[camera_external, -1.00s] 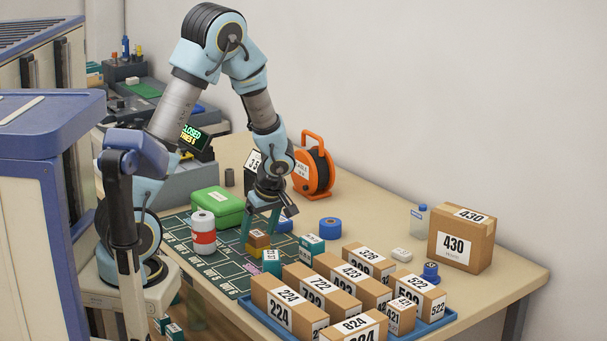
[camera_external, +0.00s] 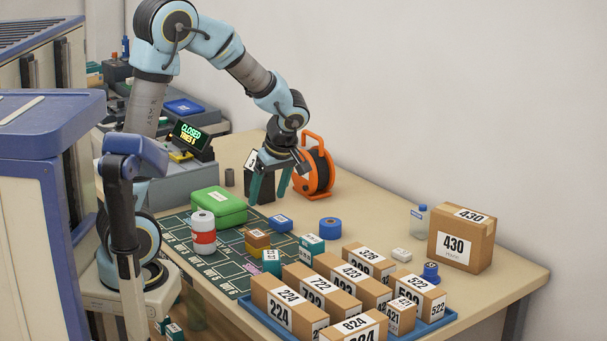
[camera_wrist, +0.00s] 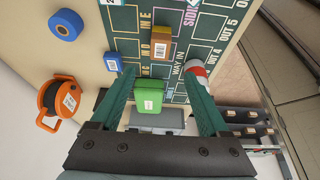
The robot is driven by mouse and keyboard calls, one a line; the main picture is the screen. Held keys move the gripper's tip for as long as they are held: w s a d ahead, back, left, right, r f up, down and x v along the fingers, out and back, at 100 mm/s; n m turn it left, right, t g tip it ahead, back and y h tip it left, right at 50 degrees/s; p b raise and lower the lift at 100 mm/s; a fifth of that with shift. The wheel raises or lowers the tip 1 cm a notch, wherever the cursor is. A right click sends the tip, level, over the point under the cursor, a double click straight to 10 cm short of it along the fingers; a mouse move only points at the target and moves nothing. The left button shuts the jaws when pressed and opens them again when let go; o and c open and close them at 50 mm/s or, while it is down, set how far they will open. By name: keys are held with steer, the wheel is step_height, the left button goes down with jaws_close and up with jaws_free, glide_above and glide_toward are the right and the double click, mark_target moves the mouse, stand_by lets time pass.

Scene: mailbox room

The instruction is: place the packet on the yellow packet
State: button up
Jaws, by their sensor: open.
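A brown packet (camera_external: 257,237) lies on top of the yellow packet (camera_external: 257,249) on the dark green marked mat (camera_external: 215,265). The two look stacked and fairly level, with the brown one covering most of the yellow one's top. In the wrist view the brown packet (camera_wrist: 161,43) shows a white label, with a yellow edge of the packet below it. My gripper (camera_external: 268,190) is open and empty, well above the table and behind the stack. Its two teal fingers (camera_wrist: 161,75) are wide apart in the wrist view.
A green case (camera_external: 219,206), a white-and-red roll (camera_external: 203,233), a blue packet (camera_external: 280,223) and teal boxes (camera_external: 311,246) stand around the stack. An orange cable reel (camera_external: 316,170) is behind right. A blue tray (camera_external: 440,318) holds several cartons in front. A blue tape roll (camera_external: 330,228) lies right.

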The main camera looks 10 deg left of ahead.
steer(key=s+a+f+m+h, duration=0.1)
steer(key=a+f+m, duration=0.2)
steer(key=a+m, duration=0.2)
steer(key=s+a+f+m+g+h, duration=0.1)
steer(key=a+m, duration=0.4)
steer(key=a, duration=0.7)
step_height(320, 180, down, 2)
steer(key=shift+s+a+f+g+h, duration=0.1)
steer(key=shift+s+a+g+h, duration=0.15)
steer(key=shift+s+h, duration=0.4)
steer(key=shift+w, duration=0.15)
step_height(320, 180, up, 15)
steer(key=p, duration=1.5)
